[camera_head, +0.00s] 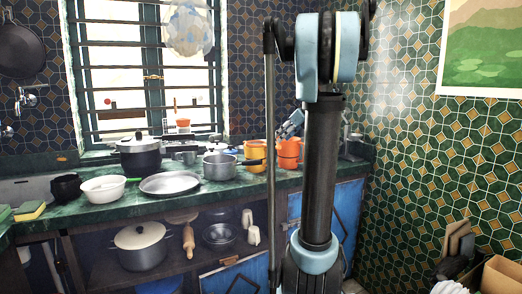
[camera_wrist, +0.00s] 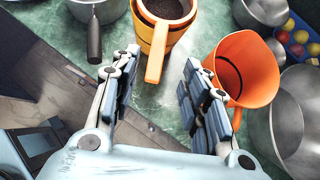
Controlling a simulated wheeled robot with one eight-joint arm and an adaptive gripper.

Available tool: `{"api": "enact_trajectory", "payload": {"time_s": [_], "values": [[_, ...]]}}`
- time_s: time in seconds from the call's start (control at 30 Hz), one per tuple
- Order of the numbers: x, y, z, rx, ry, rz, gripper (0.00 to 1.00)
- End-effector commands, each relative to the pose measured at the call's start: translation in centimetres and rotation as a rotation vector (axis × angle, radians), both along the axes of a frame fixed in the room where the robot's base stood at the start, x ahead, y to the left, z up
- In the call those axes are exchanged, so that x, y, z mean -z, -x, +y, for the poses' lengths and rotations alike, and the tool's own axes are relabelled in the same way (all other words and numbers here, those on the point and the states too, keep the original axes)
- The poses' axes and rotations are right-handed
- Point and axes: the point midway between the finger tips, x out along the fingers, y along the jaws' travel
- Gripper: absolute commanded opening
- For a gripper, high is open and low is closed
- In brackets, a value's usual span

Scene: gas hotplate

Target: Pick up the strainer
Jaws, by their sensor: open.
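An orange-rimmed vessel with a dark, mesh-like inside, which looks like the strainer (camera_wrist: 155,58), is at the top of the wrist view. It appears to sit in a yellow-orange container, and its orange handle points down toward my gripper. I cannot tell for certain that the inside is mesh. My gripper (camera_wrist: 162,70) is open, with one finger on each side of the handle's lower end; contact is not clear. In the head view, my gripper (camera_head: 290,125) is partly behind my arm, above the orange vessels on the counter.
An orange jug (camera_wrist: 252,62) stands close to my right finger. Metal bowls (camera_wrist: 303,118) are at the right. A pot with a dark handle (camera_wrist: 94,40) is at the upper left. The green counter (camera_head: 215,190) also holds a flat pan (camera_head: 170,183) and a white bowl (camera_head: 103,189).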

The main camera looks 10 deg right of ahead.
Motion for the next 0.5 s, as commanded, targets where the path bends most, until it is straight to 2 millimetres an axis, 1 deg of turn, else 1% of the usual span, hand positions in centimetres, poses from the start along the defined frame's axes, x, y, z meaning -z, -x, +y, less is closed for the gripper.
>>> {"api": "enact_trajectory", "payload": {"time_s": [0.03, 0.2, 0.3, 0.5], "values": [[0.7, -0.5, 0.5, -0.003, 0.0, 0.0, 0.42], [2.5, -1.7, 1.7, -0.002, 0.001, 0.0, 0.42], [3.1, -2.2, 2.2, -0.003, 0.002, 0.0, 0.42], [3.6, -2.5, 2.6, -0.002, 0.001, 0.0, 0.42]]}}
